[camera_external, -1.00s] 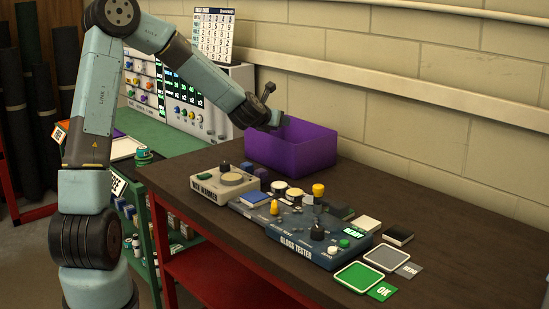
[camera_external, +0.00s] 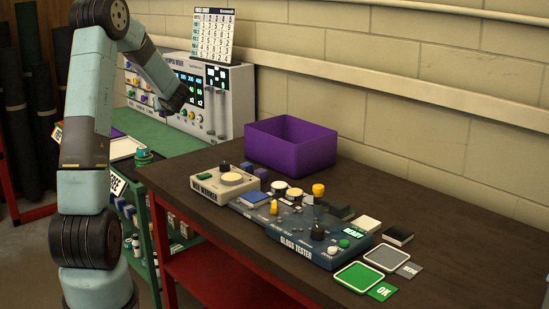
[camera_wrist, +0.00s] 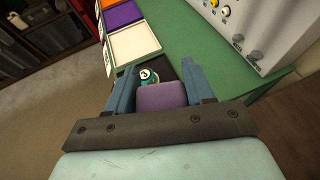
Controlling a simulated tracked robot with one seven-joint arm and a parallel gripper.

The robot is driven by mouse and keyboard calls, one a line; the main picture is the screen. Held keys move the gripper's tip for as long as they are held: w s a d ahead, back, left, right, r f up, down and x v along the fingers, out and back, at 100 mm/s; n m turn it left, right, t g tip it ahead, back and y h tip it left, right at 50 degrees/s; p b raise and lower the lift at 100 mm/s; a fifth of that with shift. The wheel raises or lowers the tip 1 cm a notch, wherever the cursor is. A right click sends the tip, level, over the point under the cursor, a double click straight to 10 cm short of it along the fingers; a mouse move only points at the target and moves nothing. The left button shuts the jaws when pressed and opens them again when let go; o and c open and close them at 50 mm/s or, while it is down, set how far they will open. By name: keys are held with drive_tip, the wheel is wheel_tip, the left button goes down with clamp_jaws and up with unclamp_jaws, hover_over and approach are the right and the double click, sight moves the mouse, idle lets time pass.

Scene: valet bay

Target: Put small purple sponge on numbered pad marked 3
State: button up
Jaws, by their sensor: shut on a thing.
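My gripper (camera_wrist: 160,80) is shut on the small purple sponge (camera_wrist: 161,97), which shows between its two blue-grey fingers in the wrist view. It is held above the green bench. In the external view my gripper is not clear behind the end of my arm, in front of the control panel, and the sponge is hidden there. A small round green tin (camera_wrist: 148,76) with a white marked lid shows just beyond the sponge in the wrist view. I cannot make out a numbered pad marked 3 in either view.
The green bench (camera_external: 185,145) carries white, purple (camera_wrist: 123,14) and orange trays and the control panel (camera_external: 205,105). The dark table holds a purple bin (camera_external: 290,148), a wax warmer (camera_external: 225,187) and a gloss tester (camera_external: 310,245). The wall stands behind.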

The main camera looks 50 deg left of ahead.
drive_tip(key=s+a+r+n+g, duration=0.2)
drive_tip(key=s+a+n+g, duration=0.15)
drive_tip(key=s+a, duration=0.65)
hover_over(143, 152)
drive_tip(key=s, duration=0.2)
wheel_tip(143, 152, down, 11)
drive_tip(key=shift+g+y, duration=0.25)
drive_tip(key=shift+y, duration=0.05)
drive_tip(key=w+a+f, duration=0.2)
drive_tip(key=a+f, duration=0.1)
drive_tip(key=w+a+f, duration=0.1)
drive_tip(key=f, duration=0.1)
drive_tip(key=shift+a, duration=0.15)
drive_tip(key=shift+w+a+f, duration=0.1)
drive_tip(key=shift+a+f, duration=0.05)
drive_tip(key=shift+f, duration=1.7)
drive_tip(key=shift+f, duration=0.1)
drive_tip(key=o, duration=1)
